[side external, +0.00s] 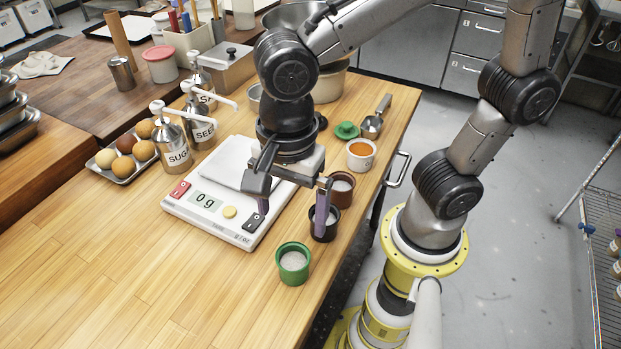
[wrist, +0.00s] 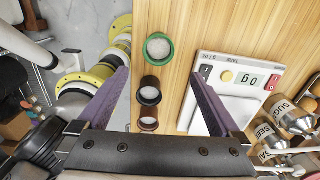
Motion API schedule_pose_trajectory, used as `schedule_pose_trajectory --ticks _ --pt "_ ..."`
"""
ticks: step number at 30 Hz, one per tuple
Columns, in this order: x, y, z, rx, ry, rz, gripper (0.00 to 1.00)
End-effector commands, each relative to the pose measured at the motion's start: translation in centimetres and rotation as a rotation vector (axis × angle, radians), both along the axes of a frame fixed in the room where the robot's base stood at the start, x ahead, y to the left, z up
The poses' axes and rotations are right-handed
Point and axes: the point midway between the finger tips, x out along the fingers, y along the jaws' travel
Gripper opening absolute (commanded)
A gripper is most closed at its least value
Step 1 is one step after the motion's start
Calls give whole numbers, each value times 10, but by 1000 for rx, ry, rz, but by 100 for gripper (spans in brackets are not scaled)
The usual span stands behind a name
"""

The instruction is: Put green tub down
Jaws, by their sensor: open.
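The green tub (side external: 292,265) stands upright on the wooden table near its right edge, with white powder inside. In the wrist view the green tub (wrist: 158,50) is just beyond my fingertips, touching neither finger. My gripper (side external: 292,211) is open and empty, with its purple-padded fingers spread over the gap between the scale and the tubs. In the wrist view my gripper (wrist: 162,78) frames a black tub (wrist: 149,94) and a brown tub (wrist: 148,120) between its fingers. One finger partly hides the black tub (side external: 325,228) in the side view.
The white scale (side external: 180,207) reads 0 g and its plate looks empty. A white tub of orange contents (side external: 361,155), a green lid (side external: 346,130) and a metal scoop (side external: 377,115) lie behind. The table's near left is clear.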

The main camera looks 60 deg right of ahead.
Motion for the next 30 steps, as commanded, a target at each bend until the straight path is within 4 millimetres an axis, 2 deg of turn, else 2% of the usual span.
schedule_pose_trajectory --ticks 5,11,21,24,30 --pt "7 -32 15 33 -68 206 100" --pt "9 -78 32 25 -189 544 100" --pt "-10 -144 47 -166 -366 1112 100" --pt "-18 -159 49 -247 -388 1256 100" --pt "-27 -174 49 -365 -394 1446 100"
